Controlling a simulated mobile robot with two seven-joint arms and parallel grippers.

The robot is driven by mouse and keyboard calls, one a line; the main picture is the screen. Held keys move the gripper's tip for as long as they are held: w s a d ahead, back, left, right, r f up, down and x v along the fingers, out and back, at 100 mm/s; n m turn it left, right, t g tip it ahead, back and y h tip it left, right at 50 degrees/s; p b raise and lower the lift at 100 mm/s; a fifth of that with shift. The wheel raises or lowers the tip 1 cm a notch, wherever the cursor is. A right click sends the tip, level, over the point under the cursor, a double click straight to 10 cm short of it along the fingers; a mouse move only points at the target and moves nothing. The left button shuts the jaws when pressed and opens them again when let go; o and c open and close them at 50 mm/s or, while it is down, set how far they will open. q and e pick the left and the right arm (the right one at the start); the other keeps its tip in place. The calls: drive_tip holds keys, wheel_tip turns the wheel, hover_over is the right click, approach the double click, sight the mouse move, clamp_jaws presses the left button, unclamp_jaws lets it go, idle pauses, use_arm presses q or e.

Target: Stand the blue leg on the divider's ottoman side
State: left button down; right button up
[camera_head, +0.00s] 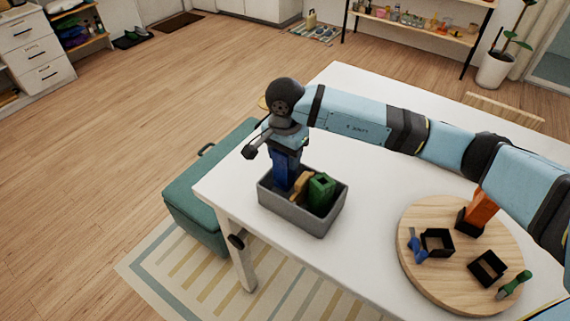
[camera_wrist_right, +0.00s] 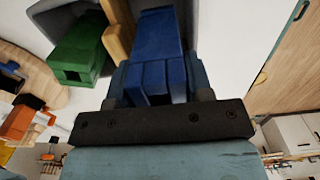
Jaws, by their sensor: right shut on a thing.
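My right gripper (camera_head: 287,148) points down over the grey box (camera_head: 290,216) and is shut on the blue leg (camera_head: 284,172). The blue leg is upright at the left part of the box, on the side of the teal ottoman (camera_head: 205,190). Its lower end is hidden behind the box wall, so I cannot tell whether it touches the floor. The tan divider (camera_head: 299,187) stands between the blue leg and a green block (camera_head: 320,192). The right wrist view shows the blue leg (camera_wrist_right: 160,45) between the fingers, with the divider (camera_wrist_right: 118,38) and green block (camera_wrist_right: 82,48) beside it. My left gripper is out of view.
The box stands near the left corner of a white table (camera_head: 355,110). A round wooden board (camera_head: 432,285) at right holds black square pieces, an orange piece (camera_head: 481,208) and small blue and green tools. My right arm spans the table behind the box.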

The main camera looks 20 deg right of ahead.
sight(285, 168)
wheel_tip(285, 168, down, 4)
drive_tip(key=shift+f+p, duration=0.1)
drive_tip(key=shift+p, duration=0.25)
drive_tip(key=shift+f, duration=0.15)
drive_tip(key=o, duration=0.8)
